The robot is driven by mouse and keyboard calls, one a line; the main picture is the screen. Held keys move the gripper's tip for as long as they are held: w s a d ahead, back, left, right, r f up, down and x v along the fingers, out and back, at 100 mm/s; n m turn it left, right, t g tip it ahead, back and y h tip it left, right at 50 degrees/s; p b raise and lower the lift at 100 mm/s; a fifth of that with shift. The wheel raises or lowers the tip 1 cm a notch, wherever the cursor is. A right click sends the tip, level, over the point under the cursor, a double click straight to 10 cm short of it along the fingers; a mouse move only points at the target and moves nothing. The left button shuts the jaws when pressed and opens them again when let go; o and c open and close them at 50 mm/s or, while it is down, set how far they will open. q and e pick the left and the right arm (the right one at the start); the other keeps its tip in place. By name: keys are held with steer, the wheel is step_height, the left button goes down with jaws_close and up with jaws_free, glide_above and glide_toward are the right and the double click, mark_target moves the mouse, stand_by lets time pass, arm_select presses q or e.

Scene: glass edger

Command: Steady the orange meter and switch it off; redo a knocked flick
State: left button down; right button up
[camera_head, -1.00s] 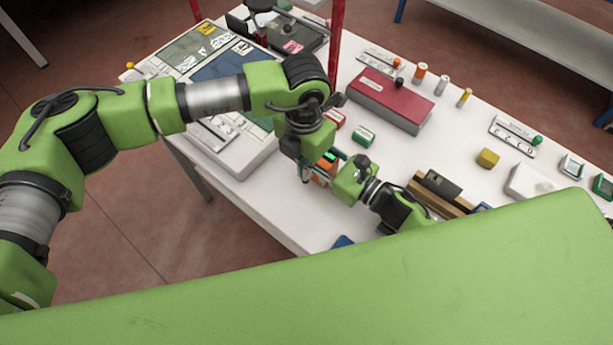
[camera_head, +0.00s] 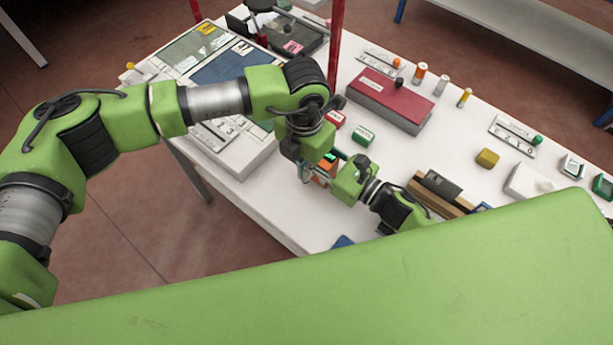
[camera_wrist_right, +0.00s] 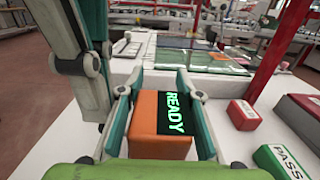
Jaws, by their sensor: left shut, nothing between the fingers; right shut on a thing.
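The orange meter (camera_wrist_right: 160,126) stands on the white table, its dark display lit with green letters reading READY. In the head view the orange meter (camera_head: 322,172) is partly covered by my grippers. My right gripper (camera_wrist_right: 161,112) is shut on the meter, with one finger along each side. My left gripper (camera_head: 304,175) is shut and empty, close beside the meter on its left. In the right wrist view the left gripper's pale and dark-green fingers (camera_wrist_right: 82,65) fill the upper left. The meter's switch cannot be made out.
A red block (camera_wrist_right: 243,115) and a green PASS block (camera_wrist_right: 279,160) stand right of the meter. A dark red box (camera_head: 390,100) lies farther back. A grey panel unit (camera_head: 235,155) stands left of the grippers. A wooden holder (camera_head: 440,192) is near my right arm.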

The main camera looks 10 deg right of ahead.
arm_select(q)
steer(key=shift+f, duration=0.1)
stand_by(0.3)
step_height(320, 180, down, 3)
steer(key=shift+f, duration=0.15)
step_height(320, 180, up, 7)
steer(key=a, duration=0.1)
steer(key=shift+s, duration=0.4)
stand_by(0.4)
arm_select(e)
steer(key=o, duration=1.4)
steer(key=shift+c, duration=0.2)
